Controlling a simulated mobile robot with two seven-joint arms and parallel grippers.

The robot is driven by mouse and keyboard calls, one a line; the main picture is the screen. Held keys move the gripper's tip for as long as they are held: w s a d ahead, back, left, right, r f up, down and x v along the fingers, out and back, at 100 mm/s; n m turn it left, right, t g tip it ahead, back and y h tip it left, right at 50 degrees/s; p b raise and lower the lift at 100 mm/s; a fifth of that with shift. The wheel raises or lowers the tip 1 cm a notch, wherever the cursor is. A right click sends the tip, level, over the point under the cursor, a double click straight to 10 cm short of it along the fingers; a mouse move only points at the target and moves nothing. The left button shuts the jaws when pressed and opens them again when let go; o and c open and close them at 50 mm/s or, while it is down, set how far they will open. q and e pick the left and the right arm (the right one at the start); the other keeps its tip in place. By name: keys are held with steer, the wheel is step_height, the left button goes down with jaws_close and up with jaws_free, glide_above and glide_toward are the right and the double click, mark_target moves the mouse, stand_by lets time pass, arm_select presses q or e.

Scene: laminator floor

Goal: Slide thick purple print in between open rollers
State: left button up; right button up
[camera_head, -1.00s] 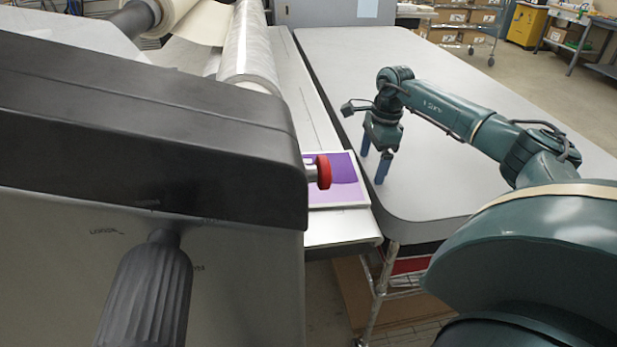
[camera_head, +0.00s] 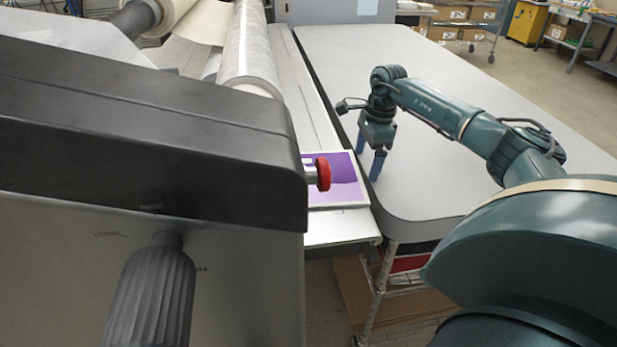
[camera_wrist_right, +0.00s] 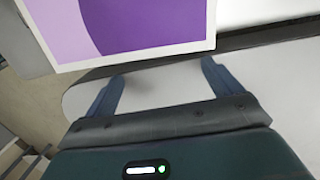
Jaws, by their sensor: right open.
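The purple print (camera_head: 345,182) with a white border lies flat on the laminator's feed table (camera_head: 338,229), partly hidden behind the machine's side housing. In the right wrist view the print (camera_wrist_right: 130,22) fills the top, just beyond my fingertips. My right gripper (camera_head: 368,168) is open and empty, its blue fingers pointing down near the table edge, just right of the print. It also shows in the right wrist view (camera_wrist_right: 162,75), with no contact on the print visible. The clear-covered roller (camera_head: 249,55) stands at the back; the gap between the rollers is hidden. My left gripper is not seen.
The laminator's dark side housing (camera_head: 140,140) fills the left, with a red knob (camera_head: 322,174) sticking out beside the print and a ribbed grey handle (camera_head: 152,295) below. A grey-topped table (camera_head: 450,130) adjoins the feed table, its top clear apart from my arm above it.

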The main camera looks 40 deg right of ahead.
mark_target(352, 174)
steer(key=shift+w+a+p, duration=0.2)
steer(key=shift+w+a, duration=0.1)
steer(key=shift+a, duration=0.2)
steer(key=shift+w+a+p, duration=0.15)
steer(key=shift+w+a, duration=0.1)
steer(key=shift+a, duration=0.25)
steer(key=shift+s+d, duration=0.15)
steer(key=shift+d, duration=0.1)
stand_by(0.3)
steer(key=shift+s+a+p, duration=0.3)
steer(key=shift+s+a, duration=0.1)
steer(key=shift+s, duration=0.35)
steer(key=shift+w+a+p, duration=0.2)
steer(key=shift+w+a, duration=0.2)
steer(key=shift+a, duration=0.3)
steer(key=shift+w+a+p, duration=0.2)
steer(key=shift+w+a, duration=0.15)
steer(key=shift+a, duration=0.35)
steer(key=shift+s+d, duration=0.15)
steer(key=shift+d, duration=0.1)
steer(key=shift+s, duration=0.15)
stand_by(0.3)
steer(key=shift+s+a, duration=0.35)
steer(key=shift+s, duration=0.1)
